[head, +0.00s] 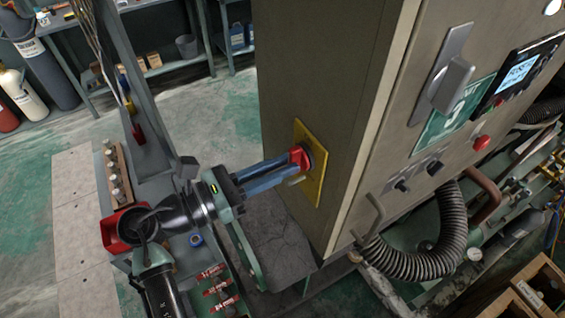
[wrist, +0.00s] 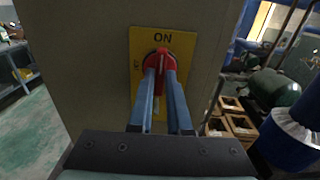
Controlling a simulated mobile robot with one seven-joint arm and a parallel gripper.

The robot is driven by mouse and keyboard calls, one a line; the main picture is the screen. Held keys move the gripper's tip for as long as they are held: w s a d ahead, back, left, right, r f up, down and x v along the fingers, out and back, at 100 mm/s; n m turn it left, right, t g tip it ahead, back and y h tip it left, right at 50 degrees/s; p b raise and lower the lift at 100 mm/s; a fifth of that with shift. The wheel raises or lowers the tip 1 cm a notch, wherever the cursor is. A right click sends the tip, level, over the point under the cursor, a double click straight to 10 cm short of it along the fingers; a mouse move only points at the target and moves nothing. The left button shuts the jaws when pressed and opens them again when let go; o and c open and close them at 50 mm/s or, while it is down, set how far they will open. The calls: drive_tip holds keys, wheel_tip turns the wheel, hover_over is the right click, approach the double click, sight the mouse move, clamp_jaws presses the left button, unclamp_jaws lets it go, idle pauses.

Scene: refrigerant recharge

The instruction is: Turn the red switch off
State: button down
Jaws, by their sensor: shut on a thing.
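The red switch (wrist: 157,62) is a rotary handle on a yellow plate (wrist: 179,43) fixed to the side of a grey cabinet. The plate reads "ON" above the handle, and the handle stands nearly upright, with its top toward "ON". In the head view the switch (head: 299,157) sits on its yellow plate (head: 309,183) at the cabinet's left side. My gripper (wrist: 160,75) has its two blue fingers on either side of the red handle, shut on it. It also shows in the head view (head: 292,163), reaching in from the left.
The grey cabinet (head: 290,60) stands close in front, with a door handle (head: 443,75), a display and a red button (head: 481,143) on its front. A thick corrugated hose (head: 440,255) hangs below. Wooden crates (wrist: 228,126) stand at the right.

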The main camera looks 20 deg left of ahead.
drive_tip(key=shift+a+r+p, duration=0.15)
drive_tip(key=shift+p, duration=0.3)
drive_tip(key=shift+n+p, duration=0.9)
drive_tip(key=shift+p, duration=0.55)
drive_tip(key=shift+n+p, duration=1.1)
drive_tip(key=shift+p, duration=1)
drive_tip(key=shift+n+p, duration=0.3)
drive_tip(key=shift+p, duration=0.05)
drive_tip(key=shift+n+p, duration=0.6)
drive_tip(key=shift+p, duration=0.45)
drive_tip(key=n, duration=0.2)
drive_tip(key=shift+n, duration=0.7)
